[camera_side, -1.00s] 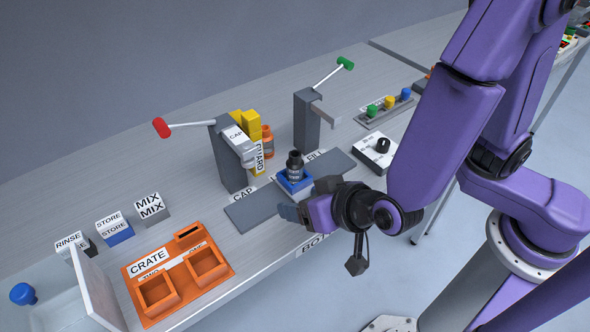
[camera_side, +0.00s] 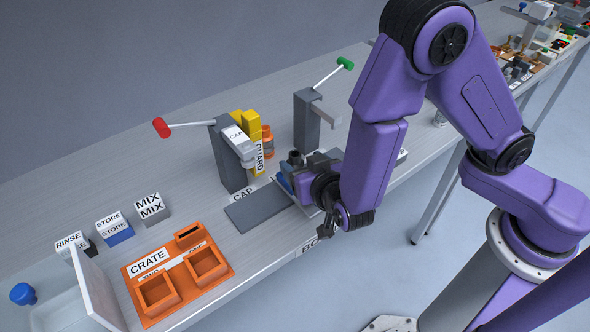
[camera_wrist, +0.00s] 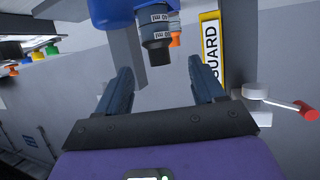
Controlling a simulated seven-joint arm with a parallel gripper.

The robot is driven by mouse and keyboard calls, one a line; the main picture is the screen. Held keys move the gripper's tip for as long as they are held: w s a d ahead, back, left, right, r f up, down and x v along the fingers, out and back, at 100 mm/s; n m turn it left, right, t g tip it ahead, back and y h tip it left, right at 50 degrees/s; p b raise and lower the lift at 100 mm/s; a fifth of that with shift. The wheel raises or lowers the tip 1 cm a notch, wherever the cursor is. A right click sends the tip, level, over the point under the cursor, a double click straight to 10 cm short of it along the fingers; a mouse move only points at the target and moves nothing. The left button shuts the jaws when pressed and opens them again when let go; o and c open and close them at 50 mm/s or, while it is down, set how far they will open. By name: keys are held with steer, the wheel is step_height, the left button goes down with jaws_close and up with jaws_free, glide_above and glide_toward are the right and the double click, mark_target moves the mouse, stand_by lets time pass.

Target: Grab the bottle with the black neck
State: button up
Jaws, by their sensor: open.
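The bottle with the black neck (camera_side: 294,157) stands in a blue holder (camera_side: 283,182) beneath the green-knobbed lever stand. My gripper (camera_side: 297,172) is close to it on the near side and hides most of its body. In the wrist view the bottle (camera_wrist: 156,38), dark grey with white markings, appears inverted, attached to the blue holder (camera_wrist: 112,12). My gripper (camera_wrist: 159,74) is open there, one finger to each side, and the bottle's neck lies just beyond the fingertips, roughly centred. No contact with the bottle shows.
An orange bottle (camera_side: 267,143) stands behind the yellow guard (camera_side: 257,158). The grey lever stand with the red knob (camera_side: 161,128) is left of the bottle, and the stand with the green knob (camera_side: 345,63) is behind it. An orange crate (camera_side: 150,268) sits at front left.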

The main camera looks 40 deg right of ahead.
mark_target(292, 156)
steer(key=shift+x, duration=3.6)
steer(key=shift+f, duration=0.1)
steer(key=c, duration=1.2)
